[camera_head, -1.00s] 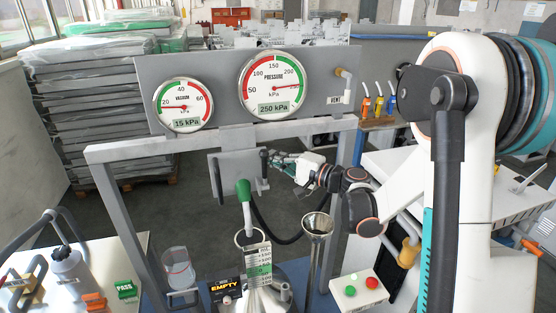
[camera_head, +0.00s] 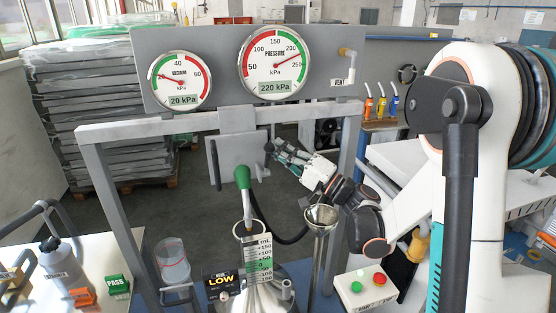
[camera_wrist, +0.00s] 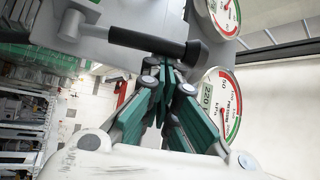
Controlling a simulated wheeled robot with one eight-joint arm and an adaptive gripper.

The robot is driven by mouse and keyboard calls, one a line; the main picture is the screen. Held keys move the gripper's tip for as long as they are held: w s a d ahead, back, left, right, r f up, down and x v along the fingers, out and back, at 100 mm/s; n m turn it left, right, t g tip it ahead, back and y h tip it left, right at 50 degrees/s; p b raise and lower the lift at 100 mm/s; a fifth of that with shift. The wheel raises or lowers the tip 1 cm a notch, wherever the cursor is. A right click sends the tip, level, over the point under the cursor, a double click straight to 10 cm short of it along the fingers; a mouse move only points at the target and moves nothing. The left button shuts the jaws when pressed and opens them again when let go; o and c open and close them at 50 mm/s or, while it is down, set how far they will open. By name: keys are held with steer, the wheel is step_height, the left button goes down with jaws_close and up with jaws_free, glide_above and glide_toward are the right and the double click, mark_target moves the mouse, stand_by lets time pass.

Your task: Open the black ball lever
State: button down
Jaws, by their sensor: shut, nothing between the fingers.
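The black ball lever (camera_head: 268,147) stands at the right side of the grey valve plate (camera_head: 228,150), its dark knob at the top. In the wrist view the lever (camera_wrist: 150,41) is a black bar with a thick round end, lying across the top of the picture. My gripper (camera_head: 277,148) is just right of the knob in the head view. In the wrist view its green-padded fingers (camera_wrist: 170,72) are shut and empty, with their tips close by the bar near its round end. I cannot tell whether they touch it.
The vacuum gauge (camera_head: 178,80) reads 20 kPa and the pressure gauge (camera_head: 274,65) reads 220 kPa. A display (camera_head: 220,287) shows LOW. The grey frame's right post (camera_head: 347,165) stands close behind my arm.

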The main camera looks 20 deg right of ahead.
steer(key=shift+s+f+n+y+b, duration=0.4)
steer(key=shift+s+n+y+b, duration=0.3)
steer(key=shift+b, duration=0.3)
steer(key=shift+s+f+n+y+b, duration=0.4)
steer(key=shift+s+n+y+b, duration=0.25)
steer(key=shift+b, duration=0.3)
